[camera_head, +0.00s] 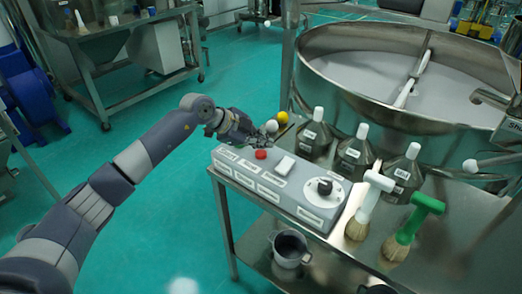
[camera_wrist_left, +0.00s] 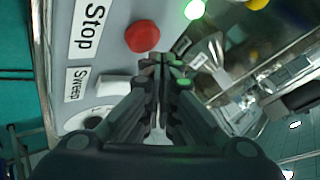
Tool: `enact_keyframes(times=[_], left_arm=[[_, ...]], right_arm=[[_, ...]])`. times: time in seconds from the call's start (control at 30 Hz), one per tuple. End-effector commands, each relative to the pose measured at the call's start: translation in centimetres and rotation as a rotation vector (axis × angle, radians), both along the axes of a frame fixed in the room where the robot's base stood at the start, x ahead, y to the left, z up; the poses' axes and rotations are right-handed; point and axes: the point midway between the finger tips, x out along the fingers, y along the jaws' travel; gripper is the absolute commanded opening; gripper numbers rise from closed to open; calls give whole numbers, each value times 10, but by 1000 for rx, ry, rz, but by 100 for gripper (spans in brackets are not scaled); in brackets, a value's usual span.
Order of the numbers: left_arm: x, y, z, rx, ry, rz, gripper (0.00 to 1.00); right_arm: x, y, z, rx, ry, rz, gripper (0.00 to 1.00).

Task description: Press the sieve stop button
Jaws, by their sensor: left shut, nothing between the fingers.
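The red stop button (camera_head: 261,155) sits at the left end of a grey control box (camera_head: 262,183) on a metal table. In the left wrist view the red button (camera_wrist_left: 142,36) is just beyond and left of the fingertips, beside a "Stop" label (camera_wrist_left: 90,28). My left gripper (camera_head: 265,137) is shut and empty, close behind the button in the head view. Its fingertips (camera_wrist_left: 163,62) look very near the button; whether they touch it I cannot tell. The button is not covered. My right gripper is not in view.
A white switch (camera_head: 285,165) and black knob (camera_head: 322,187) share the box. A pale lamp (camera_head: 272,126) and yellow lamp (camera_head: 282,117) stand behind it. Dark bottles (camera_head: 353,154), brushes (camera_head: 411,228) and the large round sieve (camera_head: 400,85) crowd the right.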

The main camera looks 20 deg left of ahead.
Motion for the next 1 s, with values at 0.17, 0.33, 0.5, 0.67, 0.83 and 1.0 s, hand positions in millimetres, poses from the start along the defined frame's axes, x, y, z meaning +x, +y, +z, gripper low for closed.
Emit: enact_keyframes(times=[0.17,0.33,0.5,0.67,0.83,1.0], left_arm=[[0,0,1,-1,-1,0,0],[0,0,15,-1,-2,0,0],[0,0,33,-1,-1,0,0],[0,0,48,-1,-1,0,0],[0,0,51,0,0,0,0],[0,0,50,0,-1,1,0]], right_arm=[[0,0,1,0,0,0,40],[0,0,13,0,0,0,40],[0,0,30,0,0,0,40],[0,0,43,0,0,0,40],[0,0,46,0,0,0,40],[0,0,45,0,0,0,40]])
